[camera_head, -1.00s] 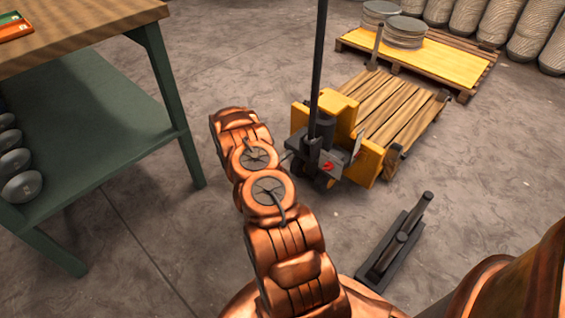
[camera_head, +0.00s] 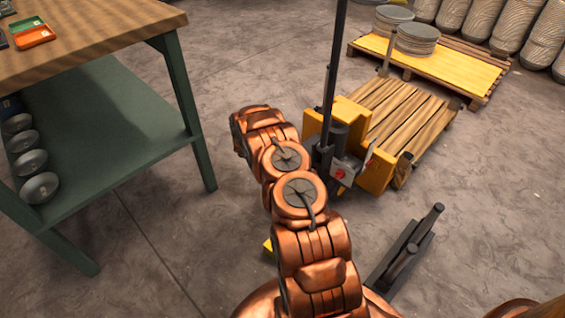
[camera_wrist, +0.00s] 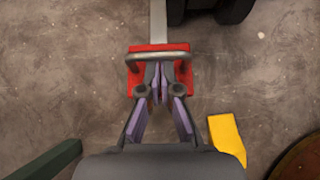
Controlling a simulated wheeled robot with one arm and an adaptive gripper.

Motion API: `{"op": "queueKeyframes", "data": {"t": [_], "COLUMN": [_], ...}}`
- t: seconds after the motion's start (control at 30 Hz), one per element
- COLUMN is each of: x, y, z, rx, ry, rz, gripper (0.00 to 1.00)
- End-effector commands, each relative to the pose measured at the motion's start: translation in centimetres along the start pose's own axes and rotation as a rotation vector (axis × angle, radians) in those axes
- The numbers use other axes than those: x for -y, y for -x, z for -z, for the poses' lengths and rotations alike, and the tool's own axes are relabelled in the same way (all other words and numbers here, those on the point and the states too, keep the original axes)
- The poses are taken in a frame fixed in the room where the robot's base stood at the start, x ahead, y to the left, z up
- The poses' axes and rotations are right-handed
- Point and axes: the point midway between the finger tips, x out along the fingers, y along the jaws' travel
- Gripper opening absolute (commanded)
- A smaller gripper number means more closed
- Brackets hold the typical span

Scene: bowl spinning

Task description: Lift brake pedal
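In the wrist view, a red block (camera_wrist: 178,77) with a thin metal loop (camera_wrist: 186,57) across it sits at the end of a pale bar (camera_wrist: 158,22). It looks like the brake pedal. My gripper (camera_wrist: 160,82) reaches over the red block from below, and its fingertips lie close together in front of the loop. No held object shows between them; contact with the loop or block cannot be told. In the head view, my arm hides the gripper and the pedal.
A green-legged workbench (camera_head: 110,115) stands at left. A yellow pallet jack (camera_head: 375,168) with wooden slats is beyond my arm. A dark metal stand (camera_head: 405,250) is at right. A yellow piece shows by my arm (camera_head: 268,246); another yellow shape is in the wrist view (camera_wrist: 227,136).

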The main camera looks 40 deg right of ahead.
Motion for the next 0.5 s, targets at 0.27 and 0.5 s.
{"op": "queueKeyframes", "data": {"t": [0.27, 0.5], "x": [-0.3, -0.5], "y": [0.7, 2.8], "z": [-2.8, -3.5], "rx": [0.03, 0.033], "ry": [-0.022, -0.024], "rz": [-0.002, -0.004], "gripper": [0.0, 0.0]}}
